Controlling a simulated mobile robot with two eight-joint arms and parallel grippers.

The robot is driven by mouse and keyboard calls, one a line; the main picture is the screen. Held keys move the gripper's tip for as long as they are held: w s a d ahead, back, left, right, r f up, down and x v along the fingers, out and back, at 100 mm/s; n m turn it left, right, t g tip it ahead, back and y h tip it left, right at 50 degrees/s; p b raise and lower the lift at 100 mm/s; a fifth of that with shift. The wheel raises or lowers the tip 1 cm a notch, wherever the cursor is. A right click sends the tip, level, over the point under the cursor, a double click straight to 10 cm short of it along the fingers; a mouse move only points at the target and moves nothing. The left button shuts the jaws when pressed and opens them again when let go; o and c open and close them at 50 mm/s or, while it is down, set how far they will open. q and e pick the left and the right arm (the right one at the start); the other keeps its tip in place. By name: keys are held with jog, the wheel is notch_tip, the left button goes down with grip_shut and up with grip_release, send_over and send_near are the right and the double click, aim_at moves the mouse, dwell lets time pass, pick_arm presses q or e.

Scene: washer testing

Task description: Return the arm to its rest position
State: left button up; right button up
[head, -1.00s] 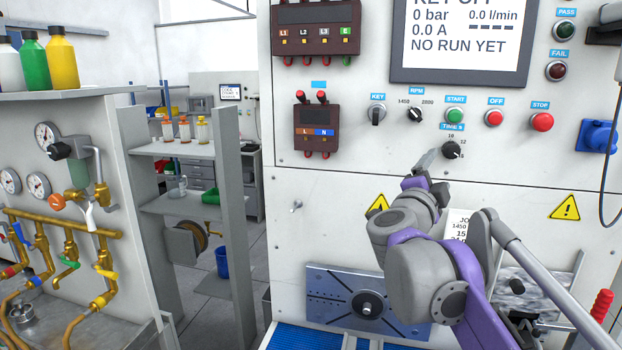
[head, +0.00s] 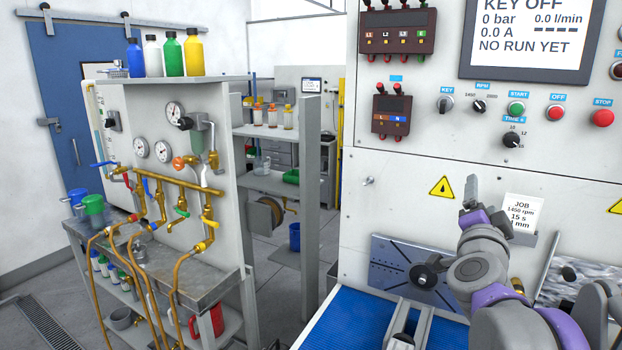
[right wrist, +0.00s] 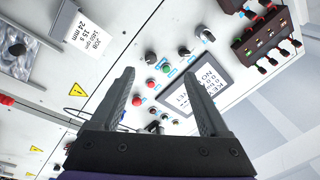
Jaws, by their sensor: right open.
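My right arm is grey and purple and comes in from the lower right of the head view. Its gripper (head: 471,192) is in front of the white test panel (head: 400,165), below the timer knob (head: 511,140), and seems apart from the panel. In the right wrist view the two dark fingers of this gripper (right wrist: 160,98) stand wide apart with nothing between them. The panel's knobs, buttons and screen (right wrist: 195,91) lie beyond the fingers. My left gripper is not in view.
The job card (head: 523,213) hangs close to the right of the gripper. A slotted plate (head: 397,262) and blue mat (head: 340,325) lie below. A pipe stand with gauges (head: 142,149) and bottles (head: 171,55) stands at left. A walkway opens between stand and panel.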

jog(key=s+a+f+n+g+y, duration=0.1)
jog(key=s+a+f+n+y, duration=0.1)
jog(key=a+f+n+y, duration=0.55)
jog(key=s+a+f+n+g+y, duration=0.25)
jog(key=a+f, duration=0.25)
jog(key=f, duration=0.6)
jog(key=s+f+n+g, duration=0.3)
jog(key=s+f+g, duration=0.1)
jog(key=s+f, duration=0.6)
jog(key=s+f+n+g+h, duration=0.1)
jog(key=s+f+n+g, duration=0.2)
jog(key=s+f, duration=0.7)
notch_tip(320, 180, down, 4)
jog(key=shift+a+f+g, duration=0.25)
jog(key=shift+a+g, duration=0.1)
jog(key=shift+g, duration=0.2)
jog(key=shift+w, duration=0.1)
